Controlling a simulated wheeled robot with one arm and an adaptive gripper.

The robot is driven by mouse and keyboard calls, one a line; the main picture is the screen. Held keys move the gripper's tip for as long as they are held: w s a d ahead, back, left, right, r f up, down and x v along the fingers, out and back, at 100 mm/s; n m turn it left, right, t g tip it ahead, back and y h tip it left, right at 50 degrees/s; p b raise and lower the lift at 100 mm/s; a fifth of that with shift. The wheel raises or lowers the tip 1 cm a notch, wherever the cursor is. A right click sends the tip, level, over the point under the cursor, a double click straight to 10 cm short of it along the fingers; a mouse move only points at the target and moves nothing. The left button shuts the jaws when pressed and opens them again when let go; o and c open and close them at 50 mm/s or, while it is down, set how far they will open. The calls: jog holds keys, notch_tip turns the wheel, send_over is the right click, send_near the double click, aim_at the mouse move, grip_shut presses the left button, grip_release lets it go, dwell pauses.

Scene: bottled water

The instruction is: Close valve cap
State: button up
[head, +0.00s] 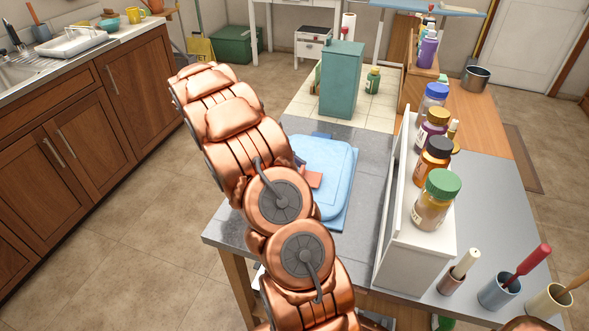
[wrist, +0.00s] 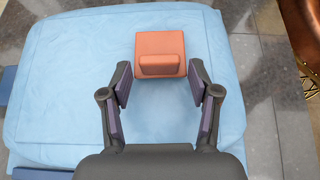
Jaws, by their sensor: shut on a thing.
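The valve cap (wrist: 159,45) is an orange square piece with a raised rounded tab on its near side. It sits on a light blue, soft-looking bag or container (wrist: 60,90) in the wrist view. In the head view the blue container (head: 335,160) lies on the grey table, and a corner of the orange cap (head: 314,179) shows beside my arm.
A white shelf unit (head: 415,255) with several capped jars stands to the right of the blue container. Cups with tools (head: 497,292) stand at the front right. The grey tabletop (head: 370,150) is bare around the container. Wooden cabinets (head: 95,140) stand at the left.

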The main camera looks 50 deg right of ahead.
jog(key=o, duration=0.8)
jog(key=shift+c, duration=0.2)
jog(key=v, duration=0.6)
jog(key=shift+w+r, duration=0.1)
jog(key=shift+w, duration=0.2)
jog(key=shift+w+a+r, duration=0.2)
jog(key=shift+w+r, duration=0.05)
jog(key=shift+w, duration=0.05)
